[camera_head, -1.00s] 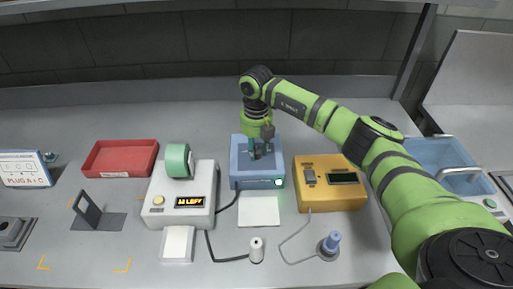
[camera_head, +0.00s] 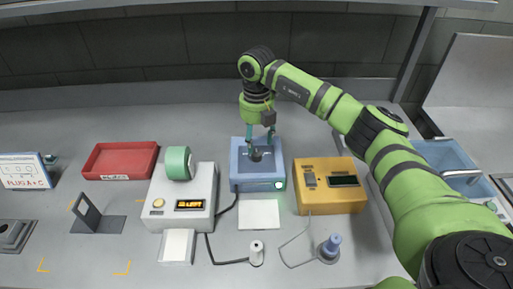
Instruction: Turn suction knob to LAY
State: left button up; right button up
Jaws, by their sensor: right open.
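The blue box (camera_head: 244,183) stands in the middle of the bench, with a dark round knob (camera_head: 257,155) on its top face and a lit greenish-white lamp at its front right corner. My right gripper (camera_head: 260,152) points down from above, with its fingers apart around or just above the knob. I cannot tell whether they touch it. The knob's lettering and pointer are too small to read. My left gripper is not in view.
A white device with an orange display (camera_head: 190,205) and a green roll (camera_head: 178,162) stands left of the blue box. A yellow box (camera_head: 330,200) stands to its right. A red tray (camera_head: 120,160) lies at the back left. A white pad (camera_head: 259,214) lies in front.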

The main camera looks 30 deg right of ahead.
aim_at(256, 153)
notch_tip(256, 153, up, 7)
jog(key=shift+f, duration=0.15)
dwell(0.5)
